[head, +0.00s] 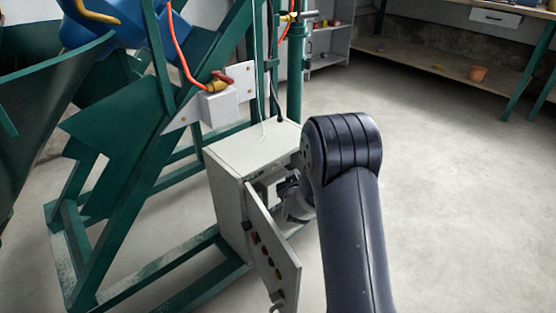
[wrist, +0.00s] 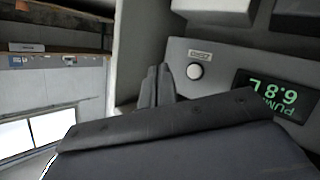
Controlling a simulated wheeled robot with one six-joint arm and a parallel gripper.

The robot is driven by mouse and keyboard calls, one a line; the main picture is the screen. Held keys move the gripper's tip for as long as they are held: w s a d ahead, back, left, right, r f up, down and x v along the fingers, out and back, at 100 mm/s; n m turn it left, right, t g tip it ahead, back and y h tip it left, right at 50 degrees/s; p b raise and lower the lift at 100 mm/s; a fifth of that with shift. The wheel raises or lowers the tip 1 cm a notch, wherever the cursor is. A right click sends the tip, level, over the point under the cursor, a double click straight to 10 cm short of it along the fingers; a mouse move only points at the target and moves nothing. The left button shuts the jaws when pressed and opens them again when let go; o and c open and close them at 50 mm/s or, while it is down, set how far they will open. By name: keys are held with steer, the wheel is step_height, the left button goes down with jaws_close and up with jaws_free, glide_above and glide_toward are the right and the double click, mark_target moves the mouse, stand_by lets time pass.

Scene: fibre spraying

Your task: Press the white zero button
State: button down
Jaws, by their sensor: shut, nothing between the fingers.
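The white zero button (wrist: 195,71) is a round white knob in a dark ring on a grey panel (wrist: 222,66) in the wrist view. A small label (wrist: 200,54), too small to read, sits just above it. My gripper (wrist: 158,68) is shut, its two dark fingers together and empty. Its tips show just left of the button; I cannot tell the gap in depth, and no contact is visible. In the head view my arm reaches into the opening of the grey control box (head: 255,150). The button is hidden there.
A green-lit display (wrist: 280,95), upside down, is right of the button. The box's door (head: 272,252) hangs open with coloured buttons on it. A green steel frame (head: 150,170) stands left of the box. The concrete floor to the right is clear.

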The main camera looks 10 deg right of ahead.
steer(key=shift+w+a+p, duration=0.25)
steer(key=shift+w+a, duration=0.5)
steer(key=shift+w, duration=0.35)
steer(key=shift+w+a+p, duration=0.2)
steer(key=shift+w+a, duration=0.5)
steer(key=shift+w, duration=0.35)
stand_by(0.4)
steer(key=shift+w+a, duration=0.25)
steer(key=shift+w, duration=0.1)
steer(key=shift+w+a, duration=0.2)
steer(key=shift+w, duration=0.15)
stand_by(0.7)
steer(key=shift+s, duration=0.1)
steer(key=shift+s+d, duration=0.5)
steer(key=shift+s, duration=0.1)
steer(key=s+d, duration=0.1)
steer(key=s+b, duration=0.1)
steer(key=s+d+b, duration=0.1)
steer(key=s, duration=0.1)
steer(key=shift+s+d, duration=0.1)
steer(key=shift+d, duration=0.25)
